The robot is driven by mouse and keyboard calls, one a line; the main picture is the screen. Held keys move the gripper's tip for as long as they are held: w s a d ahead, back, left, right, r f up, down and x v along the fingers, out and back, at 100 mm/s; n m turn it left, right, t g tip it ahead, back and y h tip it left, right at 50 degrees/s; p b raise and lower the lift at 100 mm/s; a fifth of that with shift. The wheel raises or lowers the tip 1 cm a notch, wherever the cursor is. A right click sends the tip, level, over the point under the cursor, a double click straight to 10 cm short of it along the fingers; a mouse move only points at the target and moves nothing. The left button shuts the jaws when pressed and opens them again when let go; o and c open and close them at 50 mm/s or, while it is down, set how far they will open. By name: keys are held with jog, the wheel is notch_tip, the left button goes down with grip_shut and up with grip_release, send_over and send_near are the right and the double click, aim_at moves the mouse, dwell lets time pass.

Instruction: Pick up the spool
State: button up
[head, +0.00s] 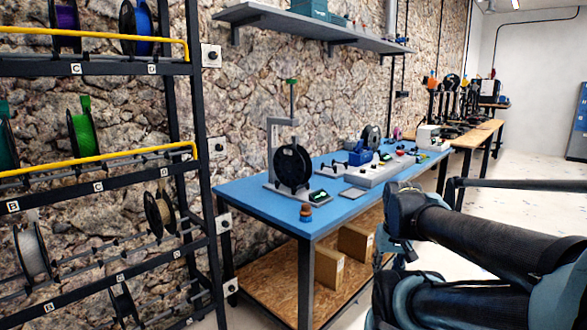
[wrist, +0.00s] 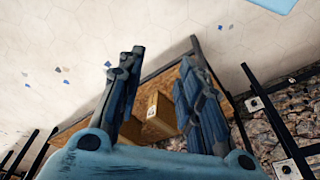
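Several spools are in the head view, and I cannot tell which one is meant. A black spool (head: 292,167) stands upright in a grey stand (head: 275,133) on the blue table (head: 240,200). On the rack at left are a purple spool (head: 66,24), a blue spool (head: 137,24), a green spool (head: 82,136), a tan spool (head: 158,213) and a pale grey spool (head: 32,253). My gripper (wrist: 162,56) shows in the wrist view with its fingers apart and nothing between them. No spool is seen in the wrist view.
The black rack (head: 110,180) has yellow rails (head: 100,160). A small orange-brown jar (head: 306,212) and a grey device (head: 372,175) are on the table. Cardboard boxes (head: 328,268) sit on its lower wooden shelf, also in the wrist view (wrist: 161,112). The floor at right is open.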

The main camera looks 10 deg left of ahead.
jog(key=shift+o, duration=0.3)
jog(key=o, duration=0.5)
jog(key=shift+s+a+r, duration=0.1)
jog(key=shift+s+r, duration=0.05)
jog(key=shift+s, duration=0.05)
jog(key=o, duration=0.3)
jog(key=shift+a+r, duration=0.2)
jog(key=shift+r, duration=0.05)
jog(key=m+t+y, duration=0.9)
jog(key=m+y, duration=0.5)
jog(key=m, duration=1.2)
send_near(301, 171)
jog(key=d+f, duration=0.1)
jog(key=d, duration=0.5)
jog(key=x, duration=1.7)
jog(key=shift+s+a, duration=0.35)
